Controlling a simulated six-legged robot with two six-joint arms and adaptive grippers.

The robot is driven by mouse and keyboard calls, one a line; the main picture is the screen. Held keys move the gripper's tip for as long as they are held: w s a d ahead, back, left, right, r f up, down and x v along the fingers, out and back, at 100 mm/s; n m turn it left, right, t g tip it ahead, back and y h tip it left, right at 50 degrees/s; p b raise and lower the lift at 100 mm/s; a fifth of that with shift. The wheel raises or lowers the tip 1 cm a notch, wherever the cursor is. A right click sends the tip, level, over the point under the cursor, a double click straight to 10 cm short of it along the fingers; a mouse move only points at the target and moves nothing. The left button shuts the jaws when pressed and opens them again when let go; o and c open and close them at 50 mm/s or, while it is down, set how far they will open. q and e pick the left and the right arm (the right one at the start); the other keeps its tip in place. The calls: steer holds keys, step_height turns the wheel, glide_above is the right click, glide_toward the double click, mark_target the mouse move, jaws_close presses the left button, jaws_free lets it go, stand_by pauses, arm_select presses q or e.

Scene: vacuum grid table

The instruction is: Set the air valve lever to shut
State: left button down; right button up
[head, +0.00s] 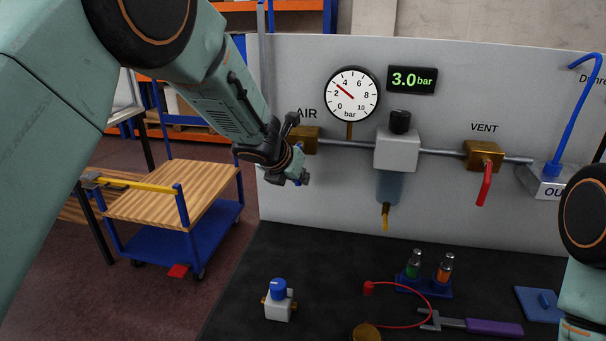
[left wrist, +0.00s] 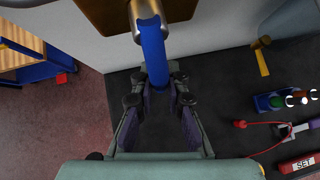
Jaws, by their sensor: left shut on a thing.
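The air valve's brass body (head: 305,139) sits on the panel pipe under the AIR label, at the left of the head view. Its blue lever (left wrist: 153,48) runs from the valve down between my left fingers in the left wrist view. My left gripper (head: 297,177) is just below and in front of the valve, and it also shows in the left wrist view (left wrist: 159,97). It is shut on the blue lever, near the lever's free end. In the head view the gripper hides most of the lever. My right gripper is out of view.
The gauge (head: 352,94) points near 3, and the display (head: 412,80) reads 3.0 bar. A filter unit (head: 397,150) and the vent valve (head: 484,155) with a red lever hang to the right. The dark table (head: 330,258) holds a small blue-knobbed regulator (head: 279,300) and tools.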

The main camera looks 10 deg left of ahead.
arm_select(q)
steer(key=shift+w+a+r, duration=0.1)
steer(key=shift+r, duration=0.05)
stand_by(0.3)
steer(key=c, duration=1.3)
jaws_free()
steer(key=shift+w+f, duration=0.1)
steer(key=shift+f, duration=0.1)
steer(key=shift+c, duration=0.2)
steer(key=shift+s+r, duration=0.1)
steer(key=shift+s, duration=0.1)
steer(key=v, duration=1.1)
steer(key=shift+s+r, duration=0.25)
steer(key=shift+r, duration=0.05)
steer(key=shift+s, duration=0.1)
steer(key=shift+f, duration=0.1)
